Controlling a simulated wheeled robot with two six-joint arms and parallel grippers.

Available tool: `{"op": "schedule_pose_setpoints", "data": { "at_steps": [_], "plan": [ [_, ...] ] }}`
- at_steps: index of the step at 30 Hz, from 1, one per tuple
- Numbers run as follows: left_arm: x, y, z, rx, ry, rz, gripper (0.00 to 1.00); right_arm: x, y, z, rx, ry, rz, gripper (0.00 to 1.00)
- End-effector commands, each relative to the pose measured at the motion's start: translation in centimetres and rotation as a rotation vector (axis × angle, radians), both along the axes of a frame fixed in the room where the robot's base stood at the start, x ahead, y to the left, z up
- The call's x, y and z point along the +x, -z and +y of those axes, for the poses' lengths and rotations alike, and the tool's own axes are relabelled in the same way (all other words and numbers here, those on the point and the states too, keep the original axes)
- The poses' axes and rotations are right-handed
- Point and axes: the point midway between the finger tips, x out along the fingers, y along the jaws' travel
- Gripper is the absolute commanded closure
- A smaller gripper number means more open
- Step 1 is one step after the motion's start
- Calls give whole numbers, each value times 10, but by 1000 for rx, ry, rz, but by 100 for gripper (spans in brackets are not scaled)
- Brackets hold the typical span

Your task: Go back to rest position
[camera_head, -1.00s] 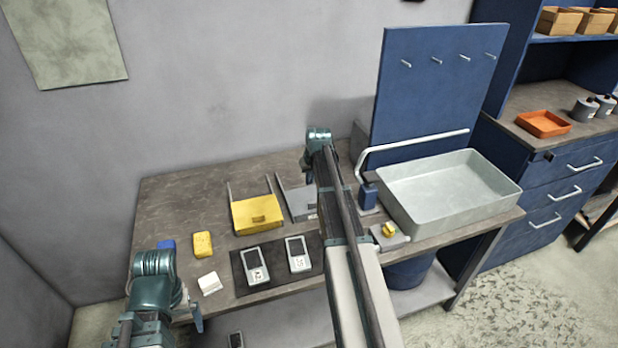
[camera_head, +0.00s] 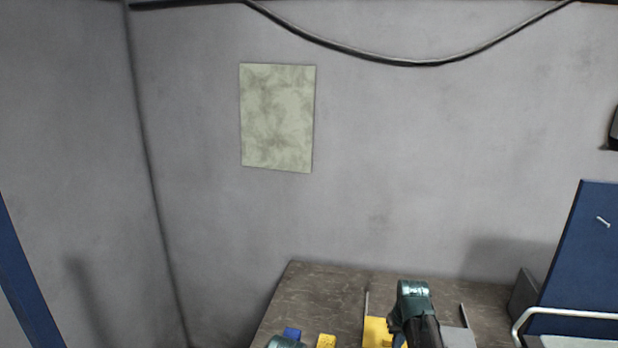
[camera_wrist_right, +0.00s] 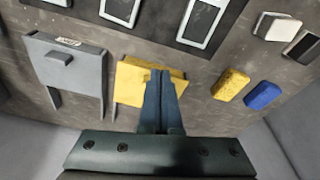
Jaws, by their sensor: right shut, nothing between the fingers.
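My right gripper (camera_wrist_right: 160,76) is shut with nothing between its fingers. In the right wrist view its fingertips overlap the yellow two-pronged piece (camera_wrist_right: 133,84); I cannot tell the gap between them. In the head view my right wrist stands over the table in front of the same yellow piece (camera_head: 374,331). Only a bit of my left arm shows at the bottom edge of the head view; its gripper is out of frame.
On the table (camera_head: 325,283) are a grey two-pronged piece (camera_wrist_right: 72,77), a yellow block (camera_wrist_right: 231,85), a blue block (camera_wrist_right: 262,95) and a white block (camera_wrist_right: 280,27). Handheld devices lie on a dark mat. A blue panel (camera_head: 588,265) stands at right.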

Motion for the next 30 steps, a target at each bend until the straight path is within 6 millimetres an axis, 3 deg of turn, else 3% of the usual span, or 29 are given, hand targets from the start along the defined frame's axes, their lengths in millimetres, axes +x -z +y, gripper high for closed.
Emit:
{"op": "schedule_pose_setpoints", "data": {
  "at_steps": [1,3,6,10,15,18,30],
  "plan": [
    [0,3,0,0,0,0,0,-28,4,37,-7,-49,27,100],
    [0,5,0,0,0,0,0,-58,8,78,-18,-106,68,100],
    [0,8,0,0,0,0,0,-103,11,125,-42,-181,121,100],
    [0,11,0,0,0,0,0,-153,14,164,-75,-258,176,100],
    [0,12,0,0,0,0,0,-192,15,187,-108,-316,217,100],
    [0,13,0,0,0,0,0,-201,15,192,-116,-328,226,100],
    [0,13,0,0,0,0,0,-202,15,194,-118,-330,229,100]
  ]
}}
